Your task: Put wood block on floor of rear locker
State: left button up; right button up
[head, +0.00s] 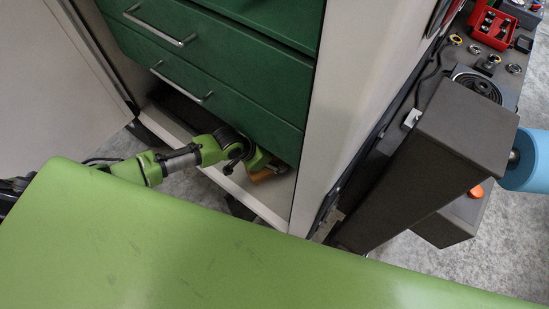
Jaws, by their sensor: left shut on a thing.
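The rear locker is the pale cabinet with green drawers, and its floor (273,199) shows below the lowest drawer. My left arm reaches from the left into the low opening. My left gripper (262,171) is shut on the wood block (262,176), a small orange-brown piece low inside the locker, under the drawer front. The block is close to the floor; I cannot tell whether it touches it. The fingertips are small and partly hidden. My right gripper is not in view.
The green drawers (215,65) with metal handles hang just above the arm. An open locker door (50,75) stands at the left. At the right are a bench with a red tray (492,27), a dark box-shaped column (440,165) and a blue cylinder (530,162).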

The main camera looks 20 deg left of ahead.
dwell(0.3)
pick_arm(q)
jog(key=o, duration=1.4)
jog(key=shift+f, duration=0.15)
jog(key=shift+o, duration=0.2)
jog(key=shift+r, duration=0.2)
jog(key=v, duration=0.4)
jog(key=shift+s+a+r, duration=0.15)
jog(key=shift+a+r, duration=0.05)
jog(key=s+a, duration=0.2)
jog(key=s, duration=0.1)
jog(key=s+a+b, duration=0.1)
jog(key=s+a, duration=0.2)
jog(key=s+a+b, duration=0.1)
jog(key=s+a, duration=0.1)
jog(key=s, duration=0.1)
jog(key=shift+s+a+r, duration=0.15)
jog(key=shift+a+r, duration=0.05)
jog(key=shift+a, duration=0.2)
